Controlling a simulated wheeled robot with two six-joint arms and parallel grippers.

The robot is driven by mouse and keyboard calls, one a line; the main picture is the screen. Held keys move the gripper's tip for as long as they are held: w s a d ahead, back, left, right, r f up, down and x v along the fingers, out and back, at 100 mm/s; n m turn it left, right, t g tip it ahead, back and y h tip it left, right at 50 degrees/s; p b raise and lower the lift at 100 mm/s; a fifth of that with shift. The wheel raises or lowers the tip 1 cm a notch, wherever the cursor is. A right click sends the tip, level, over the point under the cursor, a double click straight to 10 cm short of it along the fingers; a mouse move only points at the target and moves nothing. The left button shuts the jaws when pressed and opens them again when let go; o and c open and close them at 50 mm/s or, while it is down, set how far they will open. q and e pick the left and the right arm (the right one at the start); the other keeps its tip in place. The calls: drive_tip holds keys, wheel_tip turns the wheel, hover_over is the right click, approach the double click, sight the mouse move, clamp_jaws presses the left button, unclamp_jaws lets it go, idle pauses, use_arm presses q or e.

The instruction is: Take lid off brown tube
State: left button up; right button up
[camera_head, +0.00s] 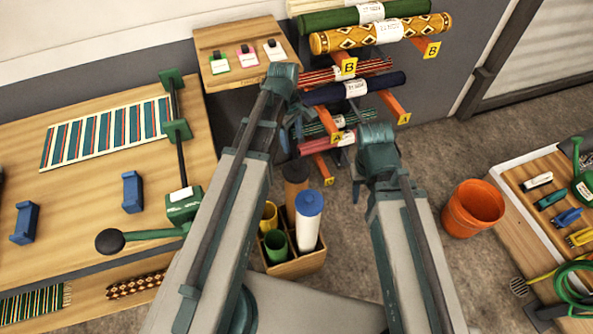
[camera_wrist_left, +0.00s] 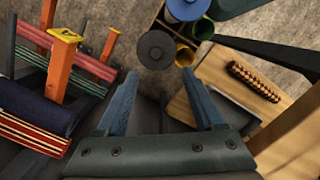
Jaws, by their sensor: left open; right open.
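My left gripper (camera_head: 291,133) is above and behind the tube in the head view. In the left wrist view my left gripper (camera_wrist_left: 164,82) is open and empty, with the lid just beyond its fingertips, not between them. My right gripper (camera_head: 358,182) is open to the right of the crate, its fingers partly hidden.
A white tube with a blue lid (camera_head: 309,215) stands close beside the brown tube. Green (camera_head: 276,245) and yellow (camera_head: 268,216) open tubes share the crate. A rack of rolled rugs (camera_head: 352,88) stands behind. An orange bucket (camera_head: 472,208) and a workbench (camera_head: 75,215) flank the floor.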

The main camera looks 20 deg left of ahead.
use_arm(q)
drive_tip(key=w+a+n, duration=0.1)
drive_tip(key=a+n, duration=0.1)
drive_tip(key=b, duration=0.8)
hover_over(296, 165)
drive_tip(key=a, duration=0.1)
drive_tip(key=f, duration=0.8)
drive_tip(key=shift+a+f, duration=0.2)
drive_tip(key=shift+f, duration=0.05)
drive_tip(key=shift+d+f+b, duration=0.1)
drive_tip(key=shift+b, duration=0.25)
drive_tip(key=shift+f, duration=0.1)
drive_tip(key=f+b, duration=0.2)
drive_tip(key=d+f+b, duration=0.1)
drive_tip(key=f+b, duration=0.2)
drive_tip(key=shift+d, duration=0.1)
drive_tip(key=shift+r, duration=0.1)
clamp_jaws()
